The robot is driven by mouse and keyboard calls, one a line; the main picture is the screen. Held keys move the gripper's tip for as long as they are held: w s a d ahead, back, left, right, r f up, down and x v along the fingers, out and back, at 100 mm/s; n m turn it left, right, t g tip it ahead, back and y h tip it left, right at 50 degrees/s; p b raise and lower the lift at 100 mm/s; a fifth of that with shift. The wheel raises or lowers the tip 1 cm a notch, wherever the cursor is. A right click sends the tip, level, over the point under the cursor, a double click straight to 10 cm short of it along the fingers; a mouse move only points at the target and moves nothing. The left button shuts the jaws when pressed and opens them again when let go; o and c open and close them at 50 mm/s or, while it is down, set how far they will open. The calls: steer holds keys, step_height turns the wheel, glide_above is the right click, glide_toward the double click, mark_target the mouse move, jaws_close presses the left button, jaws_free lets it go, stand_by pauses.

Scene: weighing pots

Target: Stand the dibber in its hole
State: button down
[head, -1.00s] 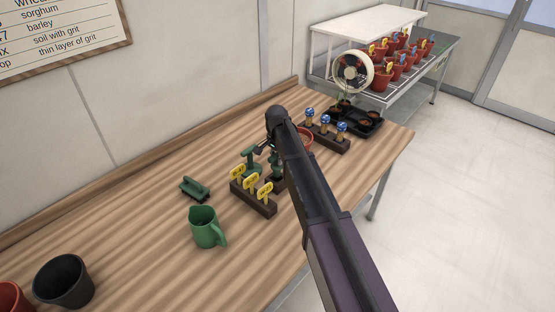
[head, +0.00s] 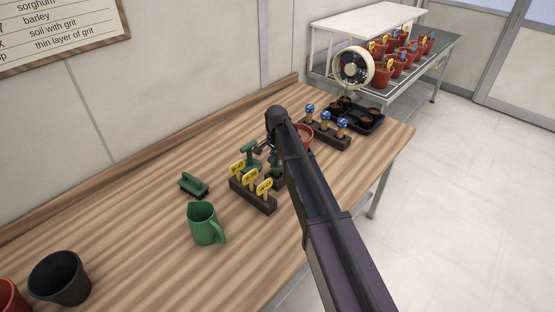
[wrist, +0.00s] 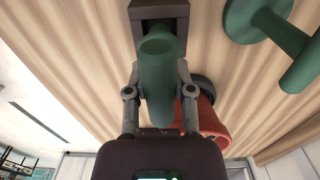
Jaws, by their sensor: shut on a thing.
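The green dibber (wrist: 158,85) is between the two fingers of my gripper (wrist: 158,92) in the wrist view, and the fingers are shut on it. A dark block with a square opening (wrist: 160,10) lies just beyond the dibber's rounded end in that picture. I cannot tell whether the dibber touches the block. In the head view my gripper (head: 266,149) is beside the yellow-label rack, and my arm hides most of the dibber and the block.
A green tamper-like tool (head: 250,158) stands close by; it also shows in the wrist view (wrist: 268,28). A rack with yellow labels (head: 253,194), a green jug (head: 206,224), a green brush (head: 194,185) and a terracotta pot (head: 304,135) are around.

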steer(key=shift+f+b, duration=1.4)
steer(key=shift+f, duration=0.05)
steer(key=shift+c, duration=2)
jaws_free()
steer(key=o, duration=0.4)
steer(key=shift+r, duration=0.15)
steer(key=shift+r+p, duration=3.65)
steer(key=shift+p, duration=0.15)
